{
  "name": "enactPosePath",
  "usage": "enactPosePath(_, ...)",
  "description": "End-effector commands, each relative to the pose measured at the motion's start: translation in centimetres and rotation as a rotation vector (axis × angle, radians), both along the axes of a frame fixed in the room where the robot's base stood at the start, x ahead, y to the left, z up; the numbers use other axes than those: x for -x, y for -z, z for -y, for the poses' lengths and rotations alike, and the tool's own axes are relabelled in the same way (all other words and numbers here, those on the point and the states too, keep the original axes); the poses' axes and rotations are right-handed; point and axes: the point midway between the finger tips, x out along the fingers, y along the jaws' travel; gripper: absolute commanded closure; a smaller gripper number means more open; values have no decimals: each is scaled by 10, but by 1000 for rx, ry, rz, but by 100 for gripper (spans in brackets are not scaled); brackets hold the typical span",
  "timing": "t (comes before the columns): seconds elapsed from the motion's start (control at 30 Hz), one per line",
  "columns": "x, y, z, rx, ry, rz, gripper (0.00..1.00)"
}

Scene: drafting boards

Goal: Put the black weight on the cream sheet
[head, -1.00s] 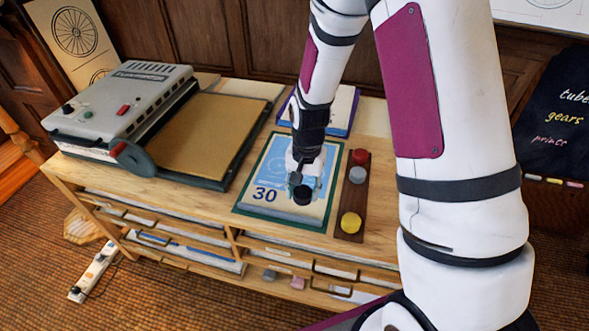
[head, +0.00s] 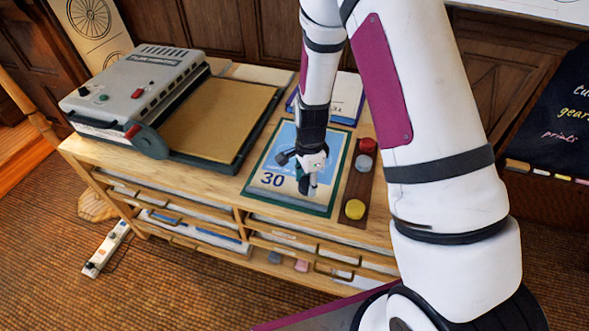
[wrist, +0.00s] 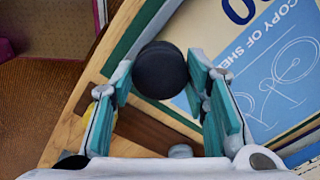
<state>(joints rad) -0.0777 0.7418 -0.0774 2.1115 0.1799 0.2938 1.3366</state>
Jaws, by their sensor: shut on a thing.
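My gripper (head: 308,184) is over the right part of a pale, cream-edged sheet (head: 262,190) with a blue drawing and the number 30, lying on a green board. In the wrist view the teal fingers of my gripper (wrist: 162,80) are shut on the round black weight (wrist: 161,68). The weight appears to be above the board's edge; its height is unclear. In the head view the weight is mostly hidden by my gripper. Another pale cream strip (head: 262,73) lies at the back of the cabinet top.
A brown strip (head: 351,193) right of the board holds a red (head: 367,145), a grey (head: 363,163) and a yellow (head: 355,209) weight. A grey machine (head: 142,88) with a brown-topped bed (head: 215,120) stands left. A blue-edged tray (head: 345,118) with paper is behind.

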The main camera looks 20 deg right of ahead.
Motion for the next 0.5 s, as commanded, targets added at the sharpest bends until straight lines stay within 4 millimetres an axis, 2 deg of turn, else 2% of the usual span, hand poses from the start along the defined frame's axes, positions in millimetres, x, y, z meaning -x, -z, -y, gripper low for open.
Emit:
enactPosePath(0.03, -13, 1, -3, 0, -2, 3, 100)
enactPosePath(0.2, -48, 5, -10, 0, -1, 2, 100)
enactPosePath(0.3, -62, 6, -13, 0, -2, 1, 100)
enactPosePath(0.5, -75, 7, -16, 0, -2, 1, 100)
